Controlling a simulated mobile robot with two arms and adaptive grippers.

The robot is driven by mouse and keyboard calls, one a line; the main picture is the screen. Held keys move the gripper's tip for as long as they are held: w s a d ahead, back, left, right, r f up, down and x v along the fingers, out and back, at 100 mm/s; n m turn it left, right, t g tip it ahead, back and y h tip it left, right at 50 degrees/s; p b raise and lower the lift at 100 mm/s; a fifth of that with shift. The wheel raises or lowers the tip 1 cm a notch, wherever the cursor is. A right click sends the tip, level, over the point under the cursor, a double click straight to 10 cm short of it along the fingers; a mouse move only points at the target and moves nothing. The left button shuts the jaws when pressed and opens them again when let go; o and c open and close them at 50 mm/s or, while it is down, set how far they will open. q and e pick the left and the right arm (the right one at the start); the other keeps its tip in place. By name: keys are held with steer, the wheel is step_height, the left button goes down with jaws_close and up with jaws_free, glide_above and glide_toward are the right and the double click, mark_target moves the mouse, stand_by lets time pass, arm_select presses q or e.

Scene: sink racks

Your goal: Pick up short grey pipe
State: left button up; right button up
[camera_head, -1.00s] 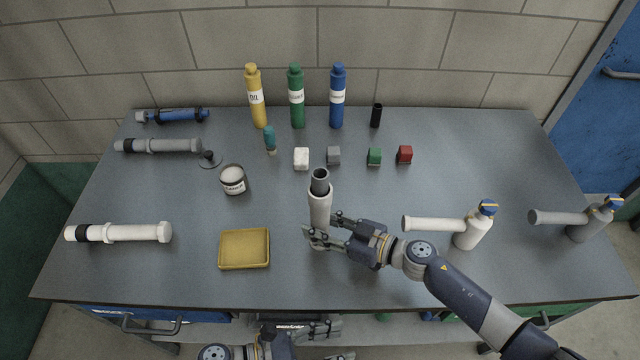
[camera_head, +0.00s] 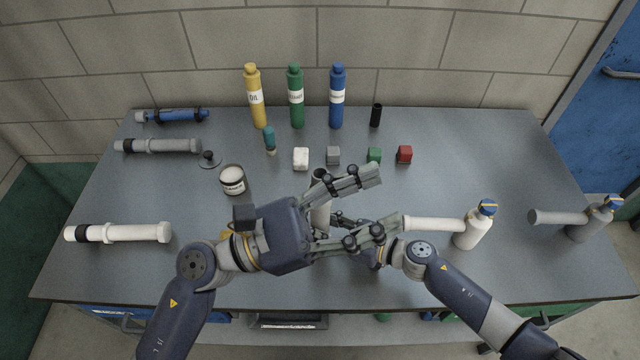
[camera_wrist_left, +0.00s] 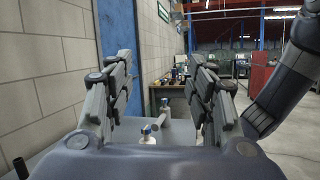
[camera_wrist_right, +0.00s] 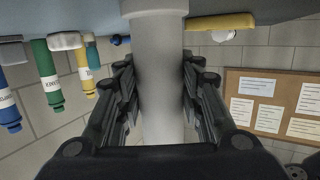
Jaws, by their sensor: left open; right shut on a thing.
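A grey pipe (camera_head: 160,146) lies at the left back of the table.
A white pipe (camera_head: 120,233) lies at left front. A white bottle with a side tube (camera_head: 470,232) stands close on the right.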

arm_select(q)
steer(key=w+a+f+n+t+y, duration=0.1)
steer(key=w+a+f+n+y, duration=0.1)
steer(key=w+a+f, duration=0.4)
steer(key=n+t+y, duration=0.2)
steer(key=y, duration=0.1)
glide_toward(319, 173)
steer(key=x, duration=1)
steer(key=shift+f, duration=0.4)
steer(key=c, duration=1.1)
